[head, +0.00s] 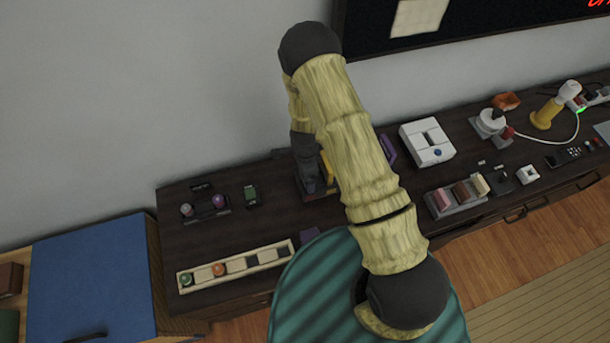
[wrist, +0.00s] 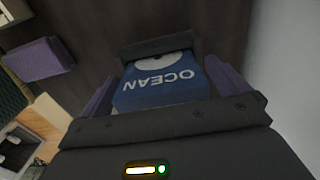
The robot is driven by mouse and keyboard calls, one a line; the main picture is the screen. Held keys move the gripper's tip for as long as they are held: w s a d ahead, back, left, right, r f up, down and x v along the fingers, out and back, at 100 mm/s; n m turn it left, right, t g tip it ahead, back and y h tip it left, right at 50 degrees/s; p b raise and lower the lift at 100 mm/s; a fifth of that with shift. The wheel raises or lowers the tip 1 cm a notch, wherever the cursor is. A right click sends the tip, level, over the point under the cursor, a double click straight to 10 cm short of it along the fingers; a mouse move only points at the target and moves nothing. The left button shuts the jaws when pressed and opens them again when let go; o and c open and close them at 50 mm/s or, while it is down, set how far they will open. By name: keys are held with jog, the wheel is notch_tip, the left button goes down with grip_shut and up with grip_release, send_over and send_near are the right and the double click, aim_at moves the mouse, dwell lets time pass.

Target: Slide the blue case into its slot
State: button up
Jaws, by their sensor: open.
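The blue case (wrist: 160,90), with "OCEAN" lettering and a pale disc on it, is in the middle of the wrist view. My gripper (wrist: 162,74) is open, with one purple finger on each side of the case; I cannot tell whether either finger touches it. A dark piece (wrist: 160,46) lies across the far end of the case; I cannot tell if it is the slot. In the head view my gripper (head: 308,172) is low over the dark cabinet top, by a dark holder with a yellow item (head: 327,167). The blue case cannot be made out there.
Small items (head: 214,203) stand to the left. A white device (head: 427,142) and a rack of blocks (head: 456,195) stand to the right. The wall is close behind.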

jog(key=shift+c, duration=0.2)
jog(key=shift+s+a, duration=0.1)
jog(key=c, duration=0.7)
jog(key=shift+c, duration=0.9)
notch_tip(320, 180, up, 10)
jog(key=shift+f+b, duration=0.1)
jog(key=shift+b, duration=0.95)
